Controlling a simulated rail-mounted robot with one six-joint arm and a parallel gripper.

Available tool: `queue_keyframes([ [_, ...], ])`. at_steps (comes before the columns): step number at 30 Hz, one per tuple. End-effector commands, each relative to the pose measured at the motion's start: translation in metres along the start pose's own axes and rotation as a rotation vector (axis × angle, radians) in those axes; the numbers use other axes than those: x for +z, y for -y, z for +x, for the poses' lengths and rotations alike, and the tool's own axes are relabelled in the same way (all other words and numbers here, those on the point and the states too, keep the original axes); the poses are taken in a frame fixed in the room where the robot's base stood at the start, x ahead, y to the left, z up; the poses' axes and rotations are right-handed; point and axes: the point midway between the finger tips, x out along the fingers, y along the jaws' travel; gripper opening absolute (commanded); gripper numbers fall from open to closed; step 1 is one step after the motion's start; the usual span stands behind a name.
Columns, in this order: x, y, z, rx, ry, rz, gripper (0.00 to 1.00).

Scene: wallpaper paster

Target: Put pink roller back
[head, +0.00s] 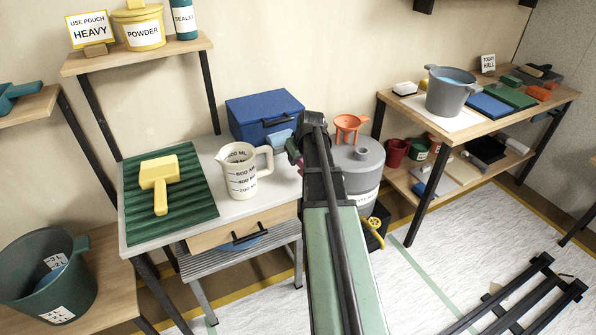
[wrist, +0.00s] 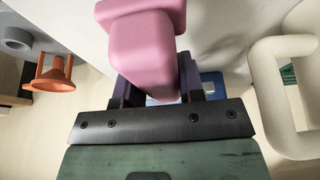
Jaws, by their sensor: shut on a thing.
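A pink roller (wrist: 145,45) fills the upper middle of the wrist view, with a wide head and a thicker block below it. My gripper (wrist: 158,84) is shut on the block, with dark fingers on both sides. In the head view, my gripper (head: 297,152) is over the right end of the white table, right of the measuring jug (head: 240,178). My arm hides most of the held roller there. A yellow roller (head: 160,182) lies on the green ribbed mat (head: 190,218) at the table's left. No empty place for the pink roller can be made out.
A blue box (head: 263,110) stands behind my gripper. A grey container (head: 362,165) and an orange funnel (head: 349,124) are close on its right. The jug's handle (wrist: 262,88) is near in the wrist view. A shelf (head: 545,100) with a grey bucket (head: 448,92) stands further right.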

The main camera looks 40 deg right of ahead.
Motion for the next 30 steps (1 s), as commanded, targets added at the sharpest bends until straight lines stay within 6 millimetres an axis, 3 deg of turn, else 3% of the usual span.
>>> queue_keyframes([
  [5,0.003,0.000,0.007,0.000,0.000,0.000,0.11],
  [10,0.013,-0.001,0.039,0.000,0.000,0.000,0.11],
  [21,0.012,0.000,0.039,0.000,0.000,0.000,0.11],
  [22,0.012,0.000,0.038,0.000,0.000,0.000,0.38],
  [27,0.011,0.000,0.037,0.000,0.000,0.000,0.61],
  [30,0.011,0.000,0.037,0.000,0.000,0.000,0.61],
])
